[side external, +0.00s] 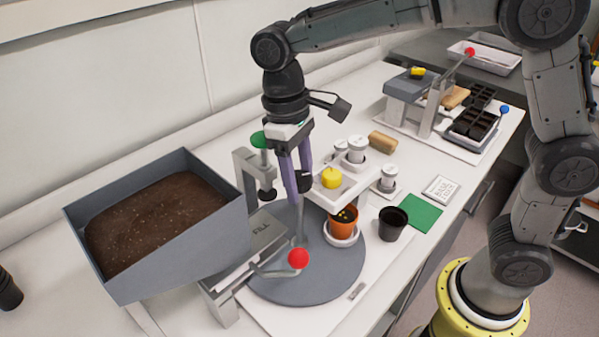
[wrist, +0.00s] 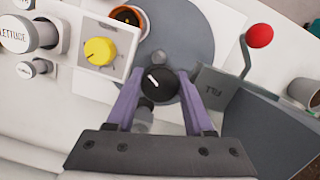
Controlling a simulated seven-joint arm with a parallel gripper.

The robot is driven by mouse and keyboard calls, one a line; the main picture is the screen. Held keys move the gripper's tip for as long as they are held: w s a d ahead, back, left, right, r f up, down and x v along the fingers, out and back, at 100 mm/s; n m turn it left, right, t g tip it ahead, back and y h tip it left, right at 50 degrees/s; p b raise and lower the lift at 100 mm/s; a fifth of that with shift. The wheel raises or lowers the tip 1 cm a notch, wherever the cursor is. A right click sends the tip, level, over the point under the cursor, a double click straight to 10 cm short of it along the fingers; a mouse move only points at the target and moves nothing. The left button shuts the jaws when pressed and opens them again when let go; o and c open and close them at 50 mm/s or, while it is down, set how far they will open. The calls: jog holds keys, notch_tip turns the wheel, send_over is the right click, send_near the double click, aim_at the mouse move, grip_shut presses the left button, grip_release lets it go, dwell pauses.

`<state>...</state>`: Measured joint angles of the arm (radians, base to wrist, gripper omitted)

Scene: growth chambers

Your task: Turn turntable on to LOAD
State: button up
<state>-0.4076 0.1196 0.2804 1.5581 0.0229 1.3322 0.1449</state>
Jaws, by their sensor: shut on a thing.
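The turntable (side external: 310,285) is a flat grey disc on a white base; part of it also shows in the wrist view (wrist: 190,25). An orange pot (side external: 344,222) with dark soil stands in a white saucer near its right edge. My gripper (side external: 297,188) points down over the disc, with purple fingers on either side of a round black knob (wrist: 158,84) bearing a white pointer mark. It is shut on this knob. A grey post (side external: 299,222) shows below the fingers. I see no readable LOAD marking.
A grey soil bin (side external: 85,225) and a FILL plate (side external: 258,236) stand left. A red-ball lever (side external: 298,258) is close in front of the post. A panel with a yellow dial (side external: 331,177) is right of my fingers. A black pot (side external: 392,222) stands right of the disc.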

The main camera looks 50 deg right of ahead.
jog(key=m, duration=0.6)
jog(key=shift+y, duration=0.4)
jog(key=m, duration=0.6)
jog(key=shift+a+t+y, duration=0.1)
jog(key=shift+t+y, duration=0.2)
jog(key=shift+y, duration=0.1)
jog(key=o, duration=0.8)
jog(key=shift+r, duration=0.1)
jog(key=shift+r, duration=3.4)
